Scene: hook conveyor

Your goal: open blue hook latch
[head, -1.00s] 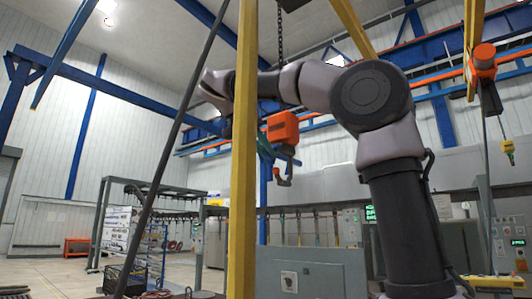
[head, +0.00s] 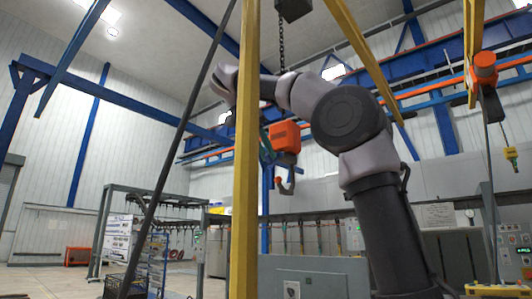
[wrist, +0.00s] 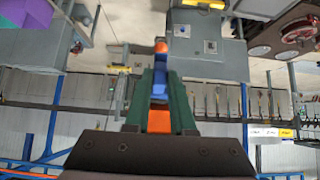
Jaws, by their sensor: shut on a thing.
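The orange hook block (head: 285,136) hangs under the chain, right of the yellow post in the head view. My gripper (head: 266,150) is at the block's left side, partly hidden by the yellow post. In the wrist view, the dark green fingers of my gripper (wrist: 160,80) are closed around a blue piece, the latch (wrist: 160,86). An orange tip (wrist: 161,47) shows just beyond it. The exact contact of latch and hook is too small to tell in the head view.
The yellow post (head: 243,170) and a dark slanted pole stand in front of the head camera. A second orange hoist (head: 484,64) hangs at the right. A grey rack (head: 145,225) and grey cabinets stand behind. Open floor lies at the left.

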